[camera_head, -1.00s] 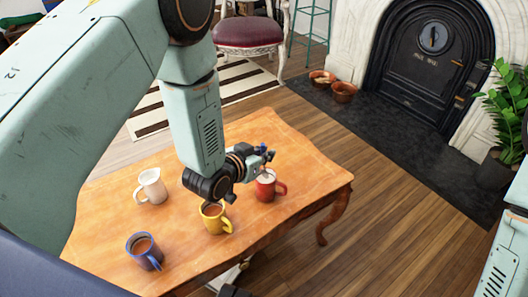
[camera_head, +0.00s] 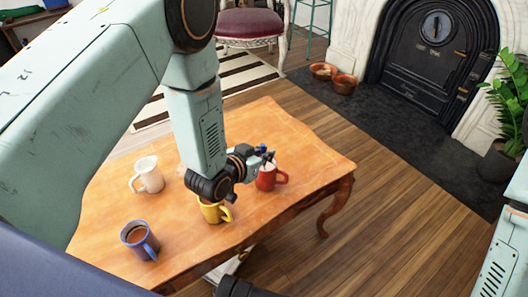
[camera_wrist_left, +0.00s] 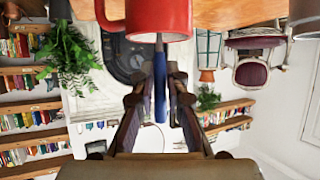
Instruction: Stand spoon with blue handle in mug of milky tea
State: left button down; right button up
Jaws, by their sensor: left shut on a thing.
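My left gripper (camera_head: 267,154) is shut on the blue-handled spoon (camera_wrist_left: 160,92), just above the red mug (camera_head: 265,181). In the left wrist view, which is upside down, the blue handle stands between the fingers. Its metal stem runs to the rim of the red mug (camera_wrist_left: 160,15). I cannot tell whether the spoon's end is inside the rim. The red mug's content is mostly hidden; a pale patch shows at its top. The yellow mug (camera_head: 211,213) is partly covered by my left wrist.
A blue mug (camera_head: 137,243) with brown drink stands at the table's near left. A white mug (camera_head: 151,176) stands behind it. The wooden table (camera_head: 310,160) is clear to the right of the red mug. A chair (camera_head: 250,25) and fireplace (camera_head: 430,55) are beyond.

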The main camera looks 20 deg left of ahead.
pick_arm(q)
jog(key=shift+f, duration=0.25)
jog(key=c, duration=1.3)
grip_release()
jog(key=o, duration=0.5)
jog(key=shift+r+p, duration=4.05)
jog(key=shift+r, duration=0.55)
